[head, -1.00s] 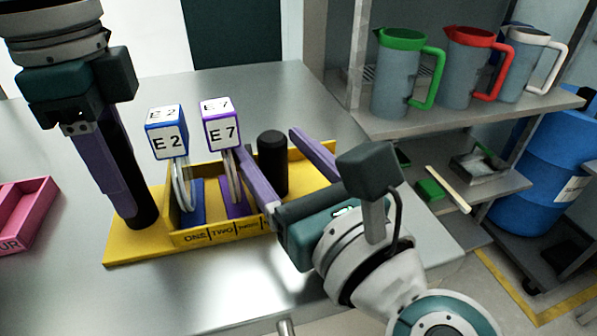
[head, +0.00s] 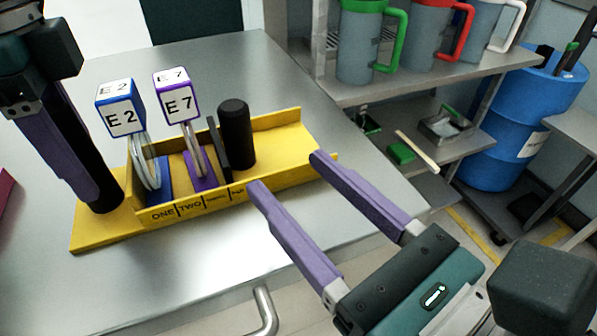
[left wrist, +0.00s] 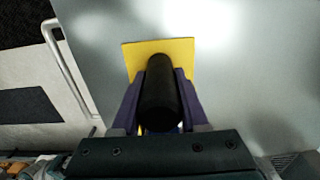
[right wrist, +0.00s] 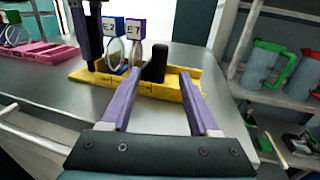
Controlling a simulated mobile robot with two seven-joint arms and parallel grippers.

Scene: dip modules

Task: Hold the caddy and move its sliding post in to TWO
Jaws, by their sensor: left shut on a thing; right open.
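The yellow caddy (head: 100,231) stands on the metal table, with ONE, TWO and further labels on its front wall. Module E2 (head: 121,118) stands in the ONE slot and module E7 (head: 178,100) in the TWO slot. The black sliding post (head: 236,135) stands upright right of E7, beside a thin dark plate (head: 219,150). My left gripper (head: 95,190) is shut on the caddy's black handle (left wrist: 160,90) at the left end. My right gripper (head: 285,170) is open and empty in front of the caddy's right end, its fingers apart from the post; it also shows in the right wrist view (right wrist: 160,90).
A shelf (head: 420,62) with green, red and white-handled jugs stands at the right. A blue barrel (head: 510,135) is behind it. A pink tray (right wrist: 45,53) lies at the left. The table in front of the caddy is clear.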

